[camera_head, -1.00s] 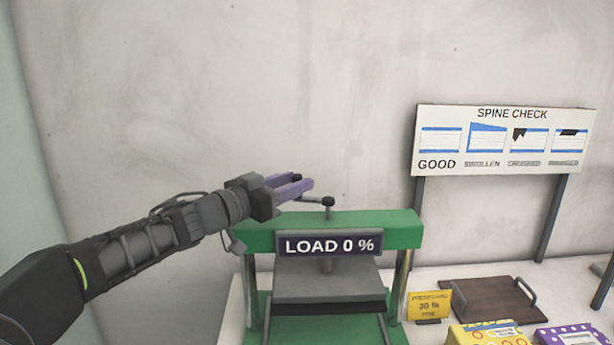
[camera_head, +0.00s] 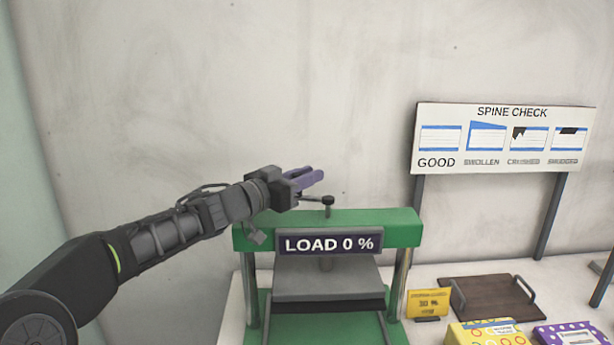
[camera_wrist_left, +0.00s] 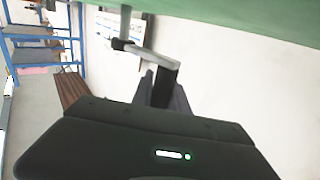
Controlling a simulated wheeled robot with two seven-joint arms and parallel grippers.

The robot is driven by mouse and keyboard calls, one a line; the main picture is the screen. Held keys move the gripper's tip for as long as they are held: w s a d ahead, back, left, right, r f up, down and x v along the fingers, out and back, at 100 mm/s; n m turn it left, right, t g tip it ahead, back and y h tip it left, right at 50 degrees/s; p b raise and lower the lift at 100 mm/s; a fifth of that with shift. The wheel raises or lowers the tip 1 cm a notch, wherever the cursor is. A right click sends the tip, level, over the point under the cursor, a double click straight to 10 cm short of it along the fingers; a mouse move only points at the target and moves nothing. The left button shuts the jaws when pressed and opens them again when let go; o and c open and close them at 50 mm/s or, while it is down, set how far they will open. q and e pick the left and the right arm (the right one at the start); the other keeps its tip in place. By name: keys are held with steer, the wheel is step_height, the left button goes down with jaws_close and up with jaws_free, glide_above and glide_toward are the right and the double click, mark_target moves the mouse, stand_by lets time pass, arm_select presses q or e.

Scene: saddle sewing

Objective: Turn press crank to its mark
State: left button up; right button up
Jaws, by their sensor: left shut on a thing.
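The green press (camera_head: 400,232) stands on the table with a sign (camera_head: 330,244) reading LOAD 0 %. Its crank (camera_head: 328,200) sits on top of the screw, with a short grey arm reaching left towards my left gripper (camera_head: 312,178). In the left wrist view the grey crank arm (camera_wrist_left: 150,56) ends in a black handle (camera_wrist_left: 164,85) between the fingers of my left gripper (camera_wrist_left: 165,92), which is shut on it. In the head view the fingers hide the handle. I cannot make out a mark on the crank. My right gripper is not in view.
A yellow card (camera_head: 428,303) reading 30 % stands right of the press. A SPINE CHECK sign (camera_head: 505,138) stands behind. The wall above the press is clear.

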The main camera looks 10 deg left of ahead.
arm_select(q)
jaws_close()
stand_by(0.8)
steer(key=y+b, duration=0.1)
steer(key=n+t+y+b, duration=0.1)
steer(key=b, duration=0.1)
steer(key=s+n+y+b, duration=0.1)
steer(key=b, duration=0.1)
steer(key=shift+a+f+t, duration=0.1)
steer(key=shift+f+t, duration=0.15)
steer(key=shift+t, duration=0.15)
steer(key=shift+s+r+n+y+b, duration=0.15)
steer(key=shift+n+y+b, duration=0.2)
steer(key=shift+b, duration=0.2)
steer(key=shift+a, duration=0.1)
steer(key=shift+r, duration=0.1)
steer(key=o, duration=0.7)
jaws_free()
steer(key=shift+s, duration=0.1)
